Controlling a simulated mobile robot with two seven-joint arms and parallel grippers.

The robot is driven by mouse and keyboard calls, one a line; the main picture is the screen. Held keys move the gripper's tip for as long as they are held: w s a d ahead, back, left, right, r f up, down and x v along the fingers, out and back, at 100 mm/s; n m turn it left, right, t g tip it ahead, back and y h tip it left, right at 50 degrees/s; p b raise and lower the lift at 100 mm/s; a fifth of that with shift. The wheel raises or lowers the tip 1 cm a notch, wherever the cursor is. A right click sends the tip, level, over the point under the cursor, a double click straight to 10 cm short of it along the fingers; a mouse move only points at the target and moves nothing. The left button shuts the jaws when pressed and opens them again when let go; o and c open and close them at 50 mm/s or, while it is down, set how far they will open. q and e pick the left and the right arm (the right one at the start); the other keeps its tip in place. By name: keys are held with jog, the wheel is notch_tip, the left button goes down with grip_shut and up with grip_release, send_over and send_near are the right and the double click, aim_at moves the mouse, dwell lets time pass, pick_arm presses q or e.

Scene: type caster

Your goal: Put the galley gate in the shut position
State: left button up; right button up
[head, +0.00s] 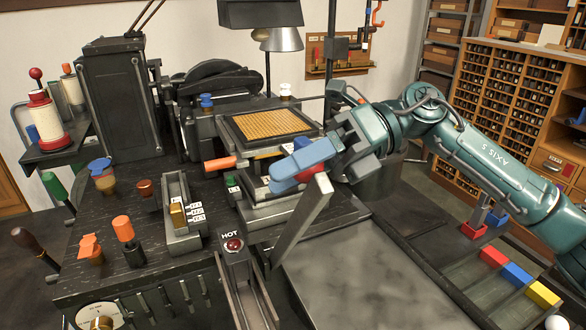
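A long pale grey bar (303,221), which looks like the galley gate, stands tilted up from the front of the machine, its top leaning right. Its lower end is near the channel marked HOT. My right gripper (284,179) comes in from the right with blue fingers pointing left. The fingers lie together with no gap showing, and nothing shows between them. They are just left of and behind the bar's upper end in the picture; I cannot tell whether they touch it. My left gripper is out of view.
A red button (234,245) sits by the HOT sign. An orange handle (220,163) sticks out left of the gripper. A grid-topped matrix case (272,124) is behind it. A bare grey plate (365,275) lies in front, with coloured blocks (517,274) at right.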

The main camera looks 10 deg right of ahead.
grip_shut()
jog(key=shift+s+f+b, duration=0.2)
jog(key=shift+f+b, duration=0.05)
jog(key=shift+b, duration=0.15)
pick_arm(q)
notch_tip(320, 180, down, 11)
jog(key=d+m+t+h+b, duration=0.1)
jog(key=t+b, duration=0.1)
jog(key=b, duration=1.8)
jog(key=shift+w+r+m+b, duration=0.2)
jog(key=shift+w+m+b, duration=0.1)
jog(key=shift+b, duration=0.1)
pick_arm(e)
jog(key=s+d+f+n+t, duration=0.1)
jog(key=s+d+f+n, duration=0.2)
jog(key=s+f, duration=1.1)
jog(key=shift+s+d+y, duration=0.3)
jog(key=shift+s+d, duration=0.1)
jog(key=shift+d, duration=0.55)
